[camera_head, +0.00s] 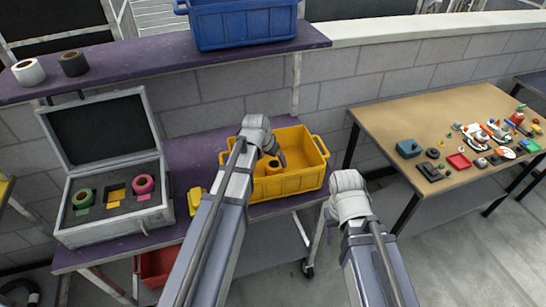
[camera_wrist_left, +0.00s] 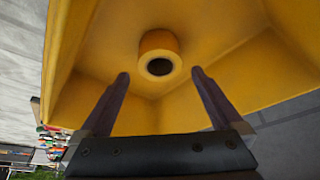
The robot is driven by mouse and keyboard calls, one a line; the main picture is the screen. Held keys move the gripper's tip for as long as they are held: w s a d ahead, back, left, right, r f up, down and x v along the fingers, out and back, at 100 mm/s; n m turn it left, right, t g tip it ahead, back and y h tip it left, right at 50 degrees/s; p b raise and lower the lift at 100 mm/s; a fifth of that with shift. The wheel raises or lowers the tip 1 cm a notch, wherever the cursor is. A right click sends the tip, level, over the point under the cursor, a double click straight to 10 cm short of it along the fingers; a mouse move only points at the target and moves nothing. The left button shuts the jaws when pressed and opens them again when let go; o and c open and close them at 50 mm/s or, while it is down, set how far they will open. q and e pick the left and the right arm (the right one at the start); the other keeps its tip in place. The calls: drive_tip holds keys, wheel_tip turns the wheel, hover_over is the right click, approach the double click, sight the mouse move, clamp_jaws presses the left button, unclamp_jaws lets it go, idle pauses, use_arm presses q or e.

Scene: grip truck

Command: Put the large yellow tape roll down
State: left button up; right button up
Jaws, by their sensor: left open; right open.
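The large yellow tape roll (camera_wrist_left: 159,54) rests inside the yellow crate (camera_wrist_left: 255,58), against its inner surface in the left wrist view. In the head view the tape roll (camera_head: 273,167) shows in the crate (camera_head: 290,187), partly behind my left arm. My left gripper (camera_wrist_left: 160,80) is open and empty, its two fingers apart with the roll beyond and between them. In the head view my left gripper (camera_head: 277,155) is over the crate and mostly hidden by its wrist. My right arm reaches in at the lower middle; its gripper's fingers are hidden behind its wrist.
An open case (camera_head: 110,215) left of the crate holds a green roll (camera_head: 82,198) and a pink roll (camera_head: 143,184) around a yellow-marked slot. A blue crate (camera_head: 243,22) and two rolls stand on the upper shelf. A cluttered wooden table (camera_head: 400,115) stands at right.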

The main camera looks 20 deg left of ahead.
use_arm(q)
drive_tip(key=d+p+v, duration=0.1)
drive_tip(key=p+v, duration=0.6)
drive_tip(key=v, duration=0.2)
drive_tip(key=s+d+f+g+y, duration=0.1)
drive_tip(key=s+d+g, duration=0.1)
drive_tip(key=s+d, duration=0.4)
drive_tip(key=s+d+m+g+y, duration=0.1)
drive_tip(key=s+d+g, duration=0.1)
drive_tip(key=s+d, duration=0.5)
drive_tip(key=s, duration=0.6)
drive_tip(key=shift+s+d+f+g+y, duration=0.25)
drive_tip(key=shift+f+g+y, duration=0.05)
drive_tip(key=shift+f+g, duration=0.1)
wheel_tip(320, 180, down, 3)
drive_tip(key=b, duration=0.2)
drive_tip(key=shift+r+b, duration=0.15)
drive_tip(key=shift+b, duration=0.25)
